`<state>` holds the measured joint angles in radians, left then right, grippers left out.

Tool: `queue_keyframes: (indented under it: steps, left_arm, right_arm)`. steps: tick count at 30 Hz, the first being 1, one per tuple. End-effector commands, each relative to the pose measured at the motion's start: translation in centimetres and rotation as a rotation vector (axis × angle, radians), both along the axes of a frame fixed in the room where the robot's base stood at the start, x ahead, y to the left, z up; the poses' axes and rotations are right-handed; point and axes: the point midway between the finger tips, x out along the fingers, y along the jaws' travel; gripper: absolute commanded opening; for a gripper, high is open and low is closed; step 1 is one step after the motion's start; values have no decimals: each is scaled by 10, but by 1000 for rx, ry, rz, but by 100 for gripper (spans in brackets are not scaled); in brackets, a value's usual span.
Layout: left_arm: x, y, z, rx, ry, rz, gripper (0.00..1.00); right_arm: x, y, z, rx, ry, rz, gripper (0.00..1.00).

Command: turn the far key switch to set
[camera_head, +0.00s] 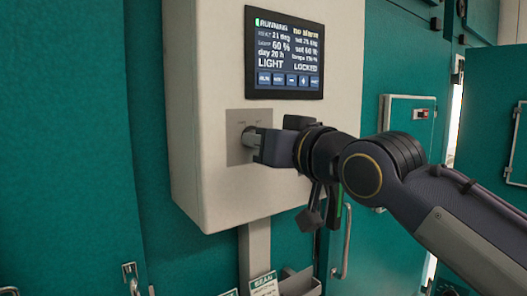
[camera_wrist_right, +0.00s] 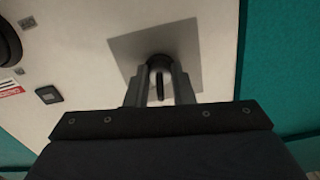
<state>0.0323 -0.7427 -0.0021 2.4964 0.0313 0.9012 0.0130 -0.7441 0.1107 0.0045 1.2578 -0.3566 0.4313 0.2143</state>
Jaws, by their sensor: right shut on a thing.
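The key switch (camera_head: 248,137) sits on a grey square plate (camera_head: 236,155) on the front of a white control box (camera_head: 215,60). My right gripper (camera_head: 256,143) is at the switch, its fingers shut on the key. In the right wrist view the plate (camera_wrist_right: 185,45) shows behind the fingers, and the dark key (camera_wrist_right: 160,88) stands between the two fingertips of the right gripper (camera_wrist_right: 160,80). The marks above the switch are too small to read. A screen (camera_head: 285,55) above reads RUNNING, LIGHT and LOCKED. My left gripper is not in view.
Teal chamber doors (camera_head: 70,140) stand on both sides of the box. A door handle (camera_head: 343,245) hangs below my right arm. A green-lettered sign (camera_head: 264,285) and a grey holder (camera_head: 298,282) are under the box. The wrist view shows a dark round part (camera_wrist_right: 8,42) on the box.

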Motion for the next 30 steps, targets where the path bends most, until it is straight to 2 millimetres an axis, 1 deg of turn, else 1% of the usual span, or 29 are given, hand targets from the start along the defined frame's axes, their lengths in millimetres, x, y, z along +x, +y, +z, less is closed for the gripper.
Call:
queue_keyframes:
  steps: [1, 3, 13, 21, 30]
  left_arm:
    - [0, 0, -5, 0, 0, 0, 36]
    - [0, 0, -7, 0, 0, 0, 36]
    - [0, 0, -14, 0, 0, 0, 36]
    - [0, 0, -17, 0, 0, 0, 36]
    - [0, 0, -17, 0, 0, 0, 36]
  right_arm:
    - [0, 0, -2, 34, 23, 0, 0]
    - [0, 0, -2, 81, 59, 0, 0]
    - [-1, 1, 0, 249, 181, 0, 0]
    - [-1, 1, 0, 308, 225, 0, 0]
    - [-1, 1, 1, 320, 233, 0, 0]
